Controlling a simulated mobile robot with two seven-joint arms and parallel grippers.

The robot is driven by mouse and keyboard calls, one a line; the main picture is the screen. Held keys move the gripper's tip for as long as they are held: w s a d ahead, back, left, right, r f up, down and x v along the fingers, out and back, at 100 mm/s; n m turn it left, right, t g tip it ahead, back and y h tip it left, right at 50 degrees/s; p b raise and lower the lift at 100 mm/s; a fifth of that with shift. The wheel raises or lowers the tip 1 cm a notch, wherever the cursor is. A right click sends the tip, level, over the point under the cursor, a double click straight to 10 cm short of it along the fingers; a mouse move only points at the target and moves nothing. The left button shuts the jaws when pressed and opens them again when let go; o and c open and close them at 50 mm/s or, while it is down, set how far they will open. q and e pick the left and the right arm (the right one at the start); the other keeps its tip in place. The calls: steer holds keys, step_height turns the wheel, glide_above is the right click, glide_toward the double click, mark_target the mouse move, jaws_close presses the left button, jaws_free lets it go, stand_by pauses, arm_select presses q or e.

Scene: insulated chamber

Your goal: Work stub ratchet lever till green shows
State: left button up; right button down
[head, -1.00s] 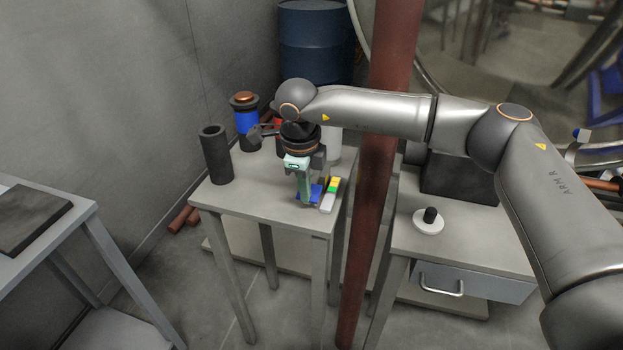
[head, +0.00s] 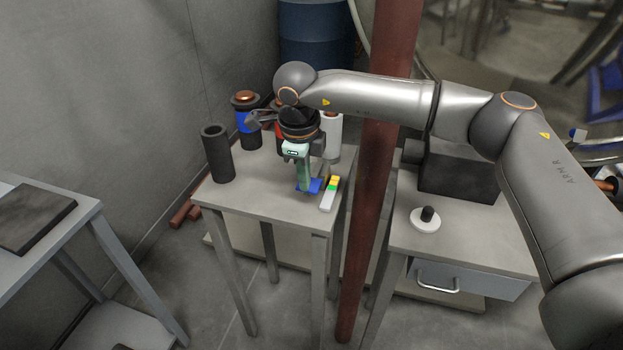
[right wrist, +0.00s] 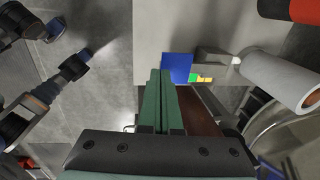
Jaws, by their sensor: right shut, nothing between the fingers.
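A small blue piece (head: 315,186) is at the front right of the small grey table, partly hidden by my right fingers. It is a flat blue square in the right wrist view (right wrist: 177,66). Beside it lies a pale grey block (head: 327,203) with a green band (head: 331,188) and a yellow band; both colours also show in the right wrist view (right wrist: 201,77). I cannot make out a separate stub lever. My right gripper (head: 304,187) points down, shut and empty, its green fingertips (right wrist: 160,74) close to the blue piece; contact is unclear.
A dark hollow cylinder (head: 217,154), a blue-banded canister (head: 247,122) and a white cylinder (head: 333,137) stand on the grey table (head: 250,196). A rusty pole (head: 371,190) rises close to its right side. A drawer bench (head: 470,245) stands further right.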

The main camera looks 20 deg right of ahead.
step_height(320, 180, up, 6)
steer(key=p, duration=0.3)
steer(key=shift+s+a+r+p, duration=0.2)
steer(key=shift+s+a+p, duration=0.05)
steer(key=shift+p, duration=0.05)
